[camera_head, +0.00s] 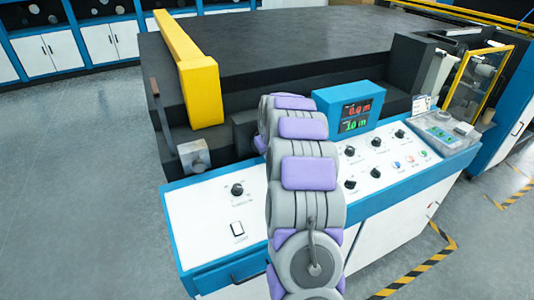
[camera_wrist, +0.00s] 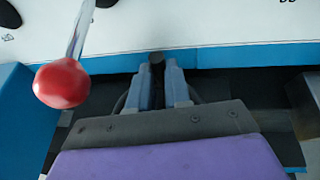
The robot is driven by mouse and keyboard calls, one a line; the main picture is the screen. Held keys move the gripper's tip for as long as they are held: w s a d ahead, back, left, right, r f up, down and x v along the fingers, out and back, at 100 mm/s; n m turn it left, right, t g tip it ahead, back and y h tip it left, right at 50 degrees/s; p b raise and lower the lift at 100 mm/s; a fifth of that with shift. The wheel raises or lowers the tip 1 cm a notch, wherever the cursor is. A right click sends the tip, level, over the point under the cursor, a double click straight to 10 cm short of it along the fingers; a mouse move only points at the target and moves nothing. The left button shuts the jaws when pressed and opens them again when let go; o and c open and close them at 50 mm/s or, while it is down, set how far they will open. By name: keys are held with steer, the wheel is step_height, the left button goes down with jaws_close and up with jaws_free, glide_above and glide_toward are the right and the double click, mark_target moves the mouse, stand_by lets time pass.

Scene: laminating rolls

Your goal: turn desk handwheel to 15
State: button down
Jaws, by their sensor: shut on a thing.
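In the wrist view my gripper (camera_wrist: 163,68) has its two blue-grey fingers close together, shut on a small dark piece (camera_wrist: 157,57) at their tips. It may be the handwheel's handle; I cannot see a wheel rim in either view. In the head view my grey and lilac arm reaches over the white control desk (camera_head: 212,208) and hides the gripper and whatever it holds. The blue display box (camera_head: 333,94) shows red digits above green ones; the red seem to read 0.0 m, the green are less clear.
A red ball on a metal rod (camera_wrist: 62,83) stands close left of my gripper. The desk carries several black knobs and coloured buttons (camera_head: 410,158) right of my arm. A yellow bar (camera_head: 190,66) and a lever with a metal block (camera_head: 194,157) stand at left behind the desk.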

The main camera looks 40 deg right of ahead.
steer(key=shift+d+h+p, duration=0.3)
steer(key=shift+d+h, duration=0.05)
steer(key=shift+h, duration=0.05)
steer(key=shift+a, duration=0.1)
steer(key=c, duration=1.1)
jaws_free()
steer(key=shift+a, duration=0.1)
steer(key=shift+r, duration=0.1)
steer(key=p+v, duration=0.3)
steer(key=v, duration=1.4)
